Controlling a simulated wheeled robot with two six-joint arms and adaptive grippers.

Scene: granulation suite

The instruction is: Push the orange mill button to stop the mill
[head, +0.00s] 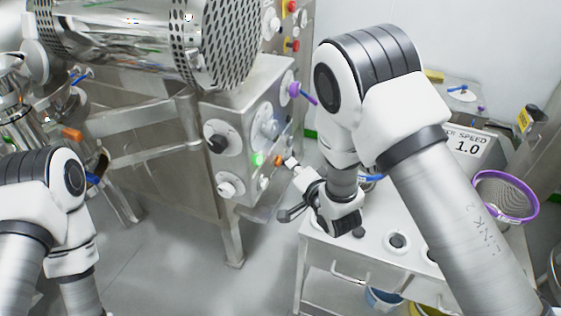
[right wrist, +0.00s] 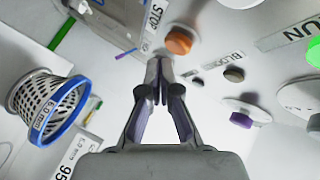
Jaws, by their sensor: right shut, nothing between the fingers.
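The orange mill button (head: 278,160) sits on the front panel of the steel machine, just right of a lit green button (head: 257,159). In the right wrist view the orange button (right wrist: 178,41) stands out from a pale panel beside a STOP label (right wrist: 155,14). My right gripper (head: 292,164) is shut and empty, its fingertips close to the button's right side. In the right wrist view the shut fingertips (right wrist: 160,66) point toward the button, just below it in the picture; contact cannot be made out. My left arm is at the left, its gripper out of view.
A dark knob (right wrist: 233,75) and a purple knob (right wrist: 241,120) lie right of my fingers. A blue-rimmed sieve basket (right wrist: 45,108) is at the left. A purple-rimmed sieve (head: 507,196) is far right.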

